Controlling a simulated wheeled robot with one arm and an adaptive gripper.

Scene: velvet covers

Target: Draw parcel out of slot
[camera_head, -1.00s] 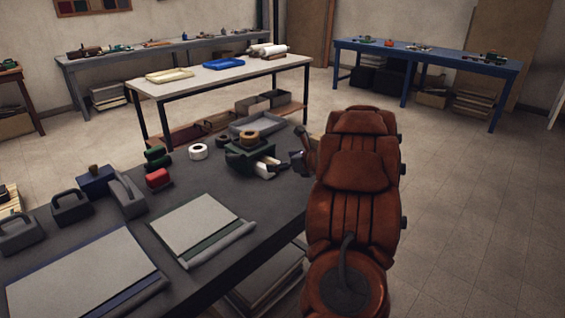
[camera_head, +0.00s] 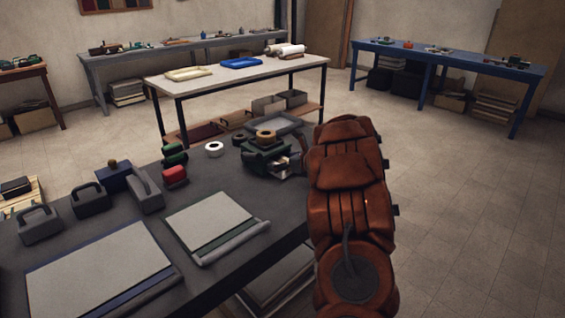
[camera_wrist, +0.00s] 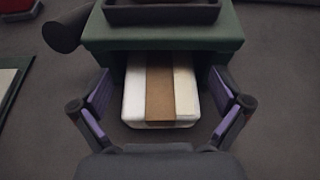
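The parcel (camera_wrist: 161,92) is a white block with a brown band, seen in the wrist view. Its near end sticks out of the slot under a green box-like holder (camera_wrist: 160,42), and its far end is hidden inside. My gripper (camera_wrist: 161,118) is open, with one purple-padded finger on each side of the parcel and a visible gap on both sides. In the head view the green holder (camera_head: 262,152) stands at the dark table's right end; my arm partly covers the parcel and gripper there.
A tape roll (camera_head: 265,136) sits on top of the holder. A grey tray (camera_head: 272,122) lies behind it, and a white roll (camera_head: 214,149) and a red block (camera_head: 175,175) stand to its left. The dark table (camera_head: 165,206) has bare room in front of the holder.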

